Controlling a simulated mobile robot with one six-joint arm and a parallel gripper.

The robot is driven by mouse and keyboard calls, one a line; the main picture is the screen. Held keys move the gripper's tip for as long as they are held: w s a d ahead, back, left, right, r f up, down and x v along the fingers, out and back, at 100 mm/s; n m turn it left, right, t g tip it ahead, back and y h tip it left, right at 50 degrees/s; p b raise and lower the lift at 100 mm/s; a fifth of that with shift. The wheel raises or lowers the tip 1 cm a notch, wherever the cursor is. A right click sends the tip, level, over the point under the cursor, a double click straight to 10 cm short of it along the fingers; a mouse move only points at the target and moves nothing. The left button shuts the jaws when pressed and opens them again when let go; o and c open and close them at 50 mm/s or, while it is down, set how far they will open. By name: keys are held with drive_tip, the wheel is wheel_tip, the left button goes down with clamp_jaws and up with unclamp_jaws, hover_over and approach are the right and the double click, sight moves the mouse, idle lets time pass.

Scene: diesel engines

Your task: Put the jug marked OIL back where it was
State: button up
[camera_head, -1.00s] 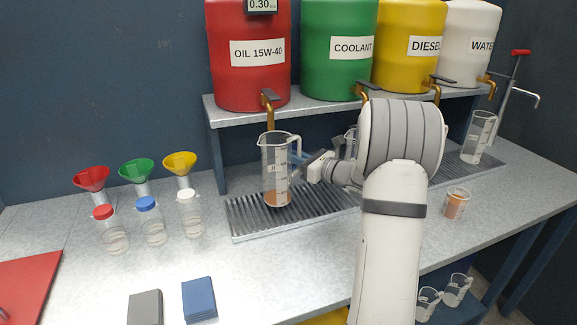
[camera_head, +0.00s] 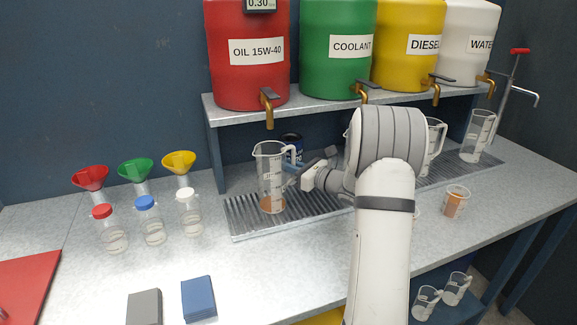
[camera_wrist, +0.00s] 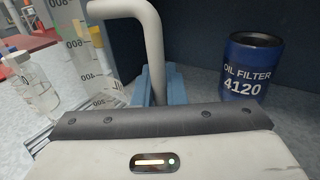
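A clear measuring jug (camera_head: 271,172) with graduation marks and a little brown-orange liquid at its bottom stands upright over the left part of the drip grate (camera_head: 240,222). I cannot tell whether it touches the grate, and I cannot read an OIL mark on it. My gripper (camera_head: 296,170) is at the jug's right side, its blue fingers closed around the white handle. In the wrist view, the handle (camera_wrist: 152,40) rises between the blue fingers, with the graduated jug wall (camera_wrist: 92,62) to the left. The red OIL 15W-40 drum (camera_head: 247,75) and its brass tap (camera_head: 267,106) are above.
A dark blue oil filter can (camera_wrist: 252,75) stands behind the jug. Other jugs (camera_head: 478,138) stand on the grate to the right. A beaker of orange liquid (camera_head: 456,203) is at the front right. Bottles (camera_head: 153,222) and funnels stand left; the bench front-left is partly clear.

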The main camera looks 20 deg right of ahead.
drive_tip(key=o, duration=0.5)
drive_tip(key=shift+c, duration=0.2)
drive_tip(key=shift+r, duration=0.1)
